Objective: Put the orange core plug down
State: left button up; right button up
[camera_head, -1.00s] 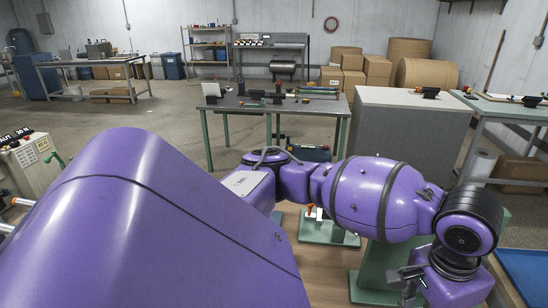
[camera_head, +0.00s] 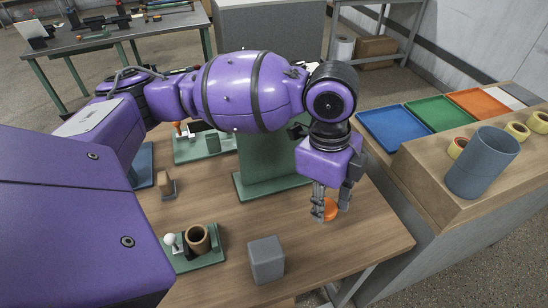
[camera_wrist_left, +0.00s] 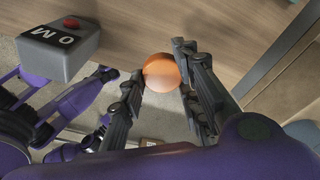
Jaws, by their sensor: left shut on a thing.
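The orange core plug (camera_head: 330,209) is a small round piece between the fingers of my left gripper (camera_head: 331,206). It also shows in the left wrist view (camera_wrist_left: 161,72), between the two dark fingers (camera_wrist_left: 160,85). My left gripper points down and is shut on it. In the head view the plug appears over the right part of the wooden table (camera_head: 360,230). I cannot tell whether it touches the table top. My right gripper is not in view.
A grey box (camera_head: 266,260) stands near the table's front edge; in the wrist view it has a red button (camera_wrist_left: 71,25). A green stand (camera_head: 262,165) is behind my arm. A green fixture holds a brown tube (camera_head: 197,240). Coloured trays (camera_head: 398,127) and a blue-grey cylinder (camera_head: 482,165) are at right.

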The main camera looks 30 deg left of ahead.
pick_arm(q)
notch_tip(320, 180, down, 9)
jog(key=shift+f+b, duration=0.2)
jog(key=shift+b, duration=0.3)
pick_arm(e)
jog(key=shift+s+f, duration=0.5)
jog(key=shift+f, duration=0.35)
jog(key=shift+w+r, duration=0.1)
pick_arm(q)
jog(key=o, duration=0.8)
jog(key=shift+o, duration=0.2)
jog(key=shift+w+r, duration=0.1)
jog(key=shift+r, duration=0.3)
jog(key=r, duration=0.3)
jog(key=a+r+p, duration=0.1)
jog(key=r, duration=0.6)
jog(key=shift+w+a+r, duration=0.1)
jog(key=shift+a+r, duration=0.05)
jog(key=shift+r, duration=0.5)
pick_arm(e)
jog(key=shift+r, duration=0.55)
